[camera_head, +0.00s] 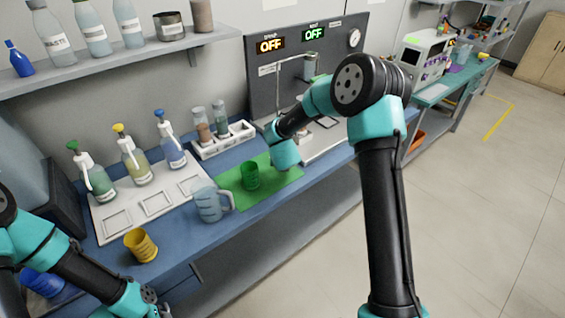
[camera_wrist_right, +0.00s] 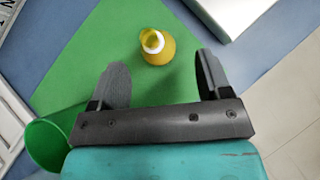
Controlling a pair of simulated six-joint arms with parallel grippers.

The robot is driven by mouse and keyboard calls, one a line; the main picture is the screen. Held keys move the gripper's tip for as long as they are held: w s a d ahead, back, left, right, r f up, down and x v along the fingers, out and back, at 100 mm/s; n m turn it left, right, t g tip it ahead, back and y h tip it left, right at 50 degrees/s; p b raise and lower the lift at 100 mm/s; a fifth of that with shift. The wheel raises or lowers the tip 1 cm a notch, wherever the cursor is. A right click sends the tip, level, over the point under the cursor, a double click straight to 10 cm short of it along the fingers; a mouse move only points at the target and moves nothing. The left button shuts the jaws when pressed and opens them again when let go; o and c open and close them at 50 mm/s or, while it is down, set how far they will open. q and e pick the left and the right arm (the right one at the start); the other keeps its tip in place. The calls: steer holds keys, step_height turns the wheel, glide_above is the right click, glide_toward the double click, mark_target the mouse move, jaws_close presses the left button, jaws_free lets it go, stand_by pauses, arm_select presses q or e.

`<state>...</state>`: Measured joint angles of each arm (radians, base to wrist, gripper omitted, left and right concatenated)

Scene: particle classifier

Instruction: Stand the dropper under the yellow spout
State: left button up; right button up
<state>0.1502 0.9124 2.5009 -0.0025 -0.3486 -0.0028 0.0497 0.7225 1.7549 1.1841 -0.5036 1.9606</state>
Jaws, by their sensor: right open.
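The dropper appears to be the small amber-yellow bottle with a white top (camera_wrist_right: 157,47), standing on the green mat (camera_wrist_right: 100,50) in the right wrist view. My right gripper (camera_wrist_right: 162,80) is open, and the bottle is ahead of and between its two fingers, apart from them. In the head view my right gripper (camera_head: 287,165) is over the mat's right part; the bottle is hidden there. The yellow spout tops the middle pump bottle (camera_head: 134,160) on a white tray (camera_head: 108,240) with square outlines. My left gripper (camera_head: 150,297) is low at the left; its fingers are unclear.
A green cup (camera_head: 250,176) stands on the mat, left of my right gripper. A clear jug (camera_head: 209,204) and a yellow cup (camera_head: 141,245) stand by the tray. Green- and blue-topped pump bottles flank the yellow one. A white rack (camera_head: 223,141) with bottles stands behind.

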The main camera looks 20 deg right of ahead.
steer(key=shift+x, duration=2.65)
steer(key=shift+s+a, duration=0.1)
steer(key=shift+a, duration=0.05)
steer(key=c, duration=1.1)
steer(key=shift+o, duration=0.2)
